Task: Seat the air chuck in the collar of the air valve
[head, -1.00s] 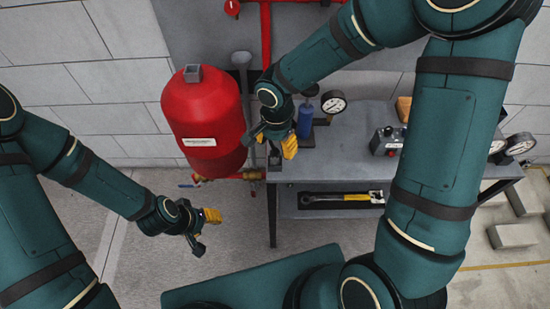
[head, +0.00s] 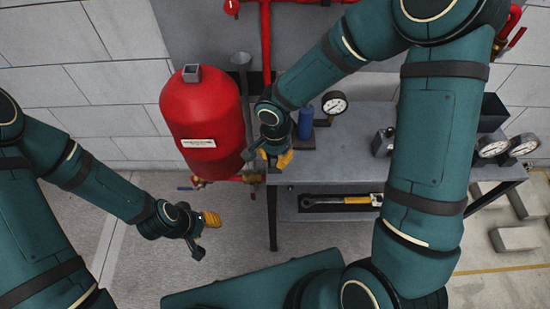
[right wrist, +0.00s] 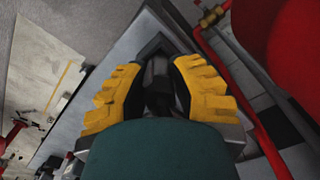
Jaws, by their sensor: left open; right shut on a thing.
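My right gripper (head: 272,158) is at the left end of the grey bench, just right of the red tank (head: 202,125). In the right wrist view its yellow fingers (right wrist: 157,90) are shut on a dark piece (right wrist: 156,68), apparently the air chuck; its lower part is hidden. A brass fitting (head: 250,178) on the red pipe is below and left of this gripper, and a brass fitting also shows in the right wrist view (right wrist: 212,16). I cannot make out the air valve's collar. My left gripper (head: 205,232) is open and empty, below the tank, apart from everything.
The grey bench (head: 350,150) carries a blue cylinder (head: 305,121), a pressure gauge (head: 334,103) and a small grey device (head: 383,142). More gauges (head: 492,147) stand at the right. The floor left of the bench is clear.

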